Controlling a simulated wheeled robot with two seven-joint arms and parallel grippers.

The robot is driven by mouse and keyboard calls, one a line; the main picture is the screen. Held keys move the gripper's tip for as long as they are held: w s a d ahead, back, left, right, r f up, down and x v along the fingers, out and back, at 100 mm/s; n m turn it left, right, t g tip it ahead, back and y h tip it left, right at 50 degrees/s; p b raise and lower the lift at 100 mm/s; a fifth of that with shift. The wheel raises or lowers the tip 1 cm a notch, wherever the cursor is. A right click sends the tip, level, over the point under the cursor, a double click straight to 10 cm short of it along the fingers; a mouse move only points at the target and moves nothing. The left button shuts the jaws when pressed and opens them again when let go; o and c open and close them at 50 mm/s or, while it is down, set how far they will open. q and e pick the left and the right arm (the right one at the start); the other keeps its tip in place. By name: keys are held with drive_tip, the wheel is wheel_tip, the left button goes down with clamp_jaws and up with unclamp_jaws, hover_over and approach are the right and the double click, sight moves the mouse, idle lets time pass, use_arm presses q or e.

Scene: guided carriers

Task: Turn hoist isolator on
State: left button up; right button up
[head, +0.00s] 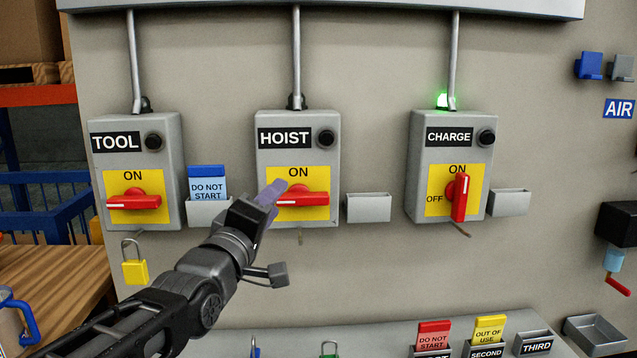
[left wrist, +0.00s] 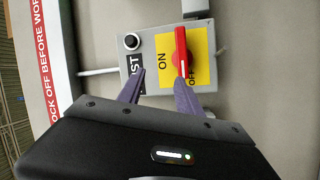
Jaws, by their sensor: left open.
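The hoist isolator (head: 298,160) is a grey box with a HOIST label and a yellow plate. Its red handle (head: 312,199) lies horizontal, across from the upright ON mark. In the left wrist view the box appears turned sideways, with the red handle (left wrist: 181,52) pointing along the picture's height. My left gripper (head: 272,192) is open and empty at the left side of the yellow plate, partly covering it and the OFF mark. In the left wrist view its purple fingers (left wrist: 160,78) stand apart, one tip close to the handle's end; contact cannot be told. My right gripper is out of view.
The tool isolator (head: 172,170) at left has a horizontal handle; the charge isolator (head: 415,170) at right has a vertical handle and lit green lamp (head: 444,101). A blue DO NOT START tag (head: 207,184) sits in a holder beside the hoist box. A yellow padlock (head: 134,271) hangs at left.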

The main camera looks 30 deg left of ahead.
sight(296, 203)
use_arm(q)
drive_tip(key=f+n, duration=0.1)
drive_tip(key=n, duration=0.1)
drive_tip(key=w+f+n+g, duration=0.1)
drive_tip(key=f+n, duration=0.1)
drive_tip(key=shift+f+g+h, duration=0.15)
drive_tip(key=shift+g+h, duration=0.15)
drive_tip(key=p+x, duration=0.2)
drive_tip(key=x, duration=0.5)
drive_tip(key=shift+w+a, duration=0.1)
drive_tip(key=shift+w, duration=0.25)
clamp_jaws()
